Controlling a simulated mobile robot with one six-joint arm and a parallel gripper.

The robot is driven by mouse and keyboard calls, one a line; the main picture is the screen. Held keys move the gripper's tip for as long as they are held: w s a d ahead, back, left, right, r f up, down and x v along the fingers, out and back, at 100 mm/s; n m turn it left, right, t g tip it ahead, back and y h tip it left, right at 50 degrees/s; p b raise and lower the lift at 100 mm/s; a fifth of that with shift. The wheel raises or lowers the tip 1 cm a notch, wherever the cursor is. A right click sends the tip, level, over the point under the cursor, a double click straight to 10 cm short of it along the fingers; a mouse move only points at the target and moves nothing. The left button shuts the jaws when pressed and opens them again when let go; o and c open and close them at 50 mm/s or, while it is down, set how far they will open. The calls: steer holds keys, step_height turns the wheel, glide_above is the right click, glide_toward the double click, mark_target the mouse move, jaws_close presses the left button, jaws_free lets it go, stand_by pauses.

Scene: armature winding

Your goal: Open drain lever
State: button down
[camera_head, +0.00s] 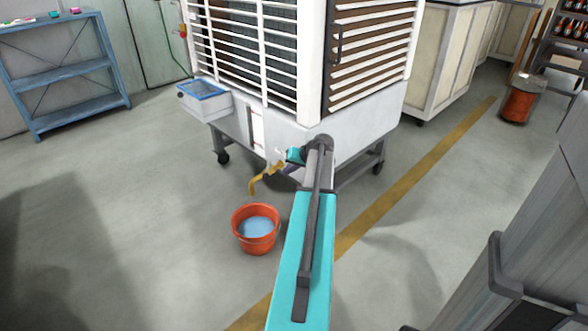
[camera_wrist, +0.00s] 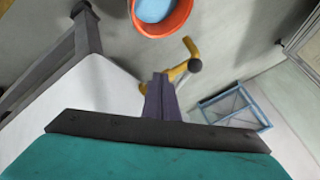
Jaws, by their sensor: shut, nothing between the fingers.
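The yellow drain pipe (camera_head: 262,180) sticks out low from the white cooler (camera_head: 285,135) and bends down toward the floor. In the wrist view the drain pipe (camera_wrist: 190,47) lies just beyond my fingertips, with the dark round knob of the drain lever (camera_wrist: 195,65) beside it. My gripper (camera_wrist: 159,77) is shut and empty, its fingers together close to the pipe. Whether they touch the pipe or lever I cannot tell. In the head view my gripper (camera_head: 285,168) is partly hidden by my arm, and the lever is too small to make out clearly.
An orange bucket with water (camera_head: 256,245) stands on the floor below the pipe. A blue shelf (camera_head: 65,70) stands far left. The floor in front is open.

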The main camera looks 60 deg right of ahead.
steer(key=w, duration=0.2)
steer(key=w+f+b, duration=0.1)
steer(key=w+a, duration=0.1)
steer(key=w, duration=0.1)
steer(key=shift+w+f+b, duration=0.3)
steer(key=shift+f+b, duration=0.05)
steer(key=shift+f, duration=0.05)
steer(key=shift+s, duration=0.1)
stand_by(0.3)
